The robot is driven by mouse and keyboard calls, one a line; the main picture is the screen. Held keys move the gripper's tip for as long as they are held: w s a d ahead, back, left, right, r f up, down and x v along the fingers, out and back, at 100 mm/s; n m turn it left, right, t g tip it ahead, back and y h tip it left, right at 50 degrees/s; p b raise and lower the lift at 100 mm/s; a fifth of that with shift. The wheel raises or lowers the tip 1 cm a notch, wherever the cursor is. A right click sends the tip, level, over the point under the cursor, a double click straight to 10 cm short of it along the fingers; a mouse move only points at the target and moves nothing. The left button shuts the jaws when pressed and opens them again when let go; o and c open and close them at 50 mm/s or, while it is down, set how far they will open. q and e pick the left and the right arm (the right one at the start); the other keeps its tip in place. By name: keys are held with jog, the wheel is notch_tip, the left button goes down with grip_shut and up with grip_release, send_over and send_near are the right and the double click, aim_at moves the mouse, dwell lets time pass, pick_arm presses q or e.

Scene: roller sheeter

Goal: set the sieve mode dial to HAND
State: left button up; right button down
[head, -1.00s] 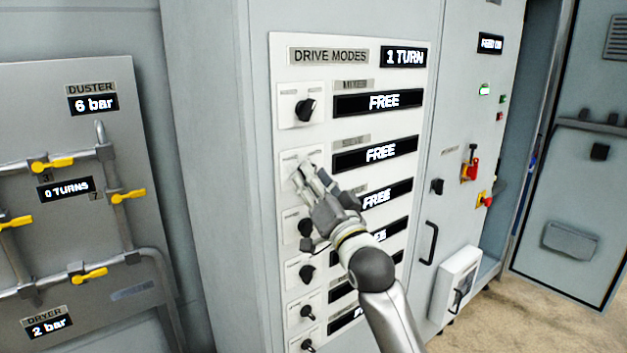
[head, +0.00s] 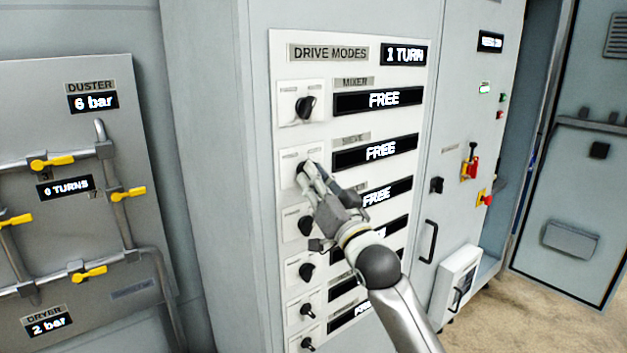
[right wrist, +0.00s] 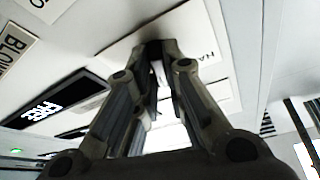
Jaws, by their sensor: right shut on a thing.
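The sieve mode dial (head: 301,168) is the second black knob from the top on the drive modes panel. Its display (head: 381,151) beside it reads FREE. My right gripper (head: 307,171) is at the dial, its fingers shut on the knob and covering most of it. In the right wrist view the fingertips (right wrist: 154,48) meet on a dark part in front of a white plate (right wrist: 195,45) with a partly hidden label beginning "HA". The dial's exact pointing is hidden. My left gripper is in no view.
The mixer dial (head: 305,107) is just above, and several more dials run below, close under my arm. A display (head: 404,55) at the panel's top reads 1 TURN. Pipes with yellow valves (head: 52,162) are on the left. A black door handle (head: 429,242) is to the right.

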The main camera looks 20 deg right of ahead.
jog(key=shift+w+d+r+n+g+y+p, duration=0.15)
jog(key=shift+n+g+y+p, duration=0.7)
jog(key=shift+n, duration=1.55)
jog(key=shift+s+d+f+n+g+y+p, duration=0.1)
jog(key=shift+n+g+y+p, duration=0.1)
jog(key=shift+n+y, duration=1.7)
jog(key=shift+w+d+r+n+g+y+p, duration=0.15)
jog(key=shift+n+g+y+p, duration=0.4)
jog(key=shift+n, duration=2.35)
jog(key=shift+f, duration=0.15)
jog(key=c, duration=1.5)
grip_release()
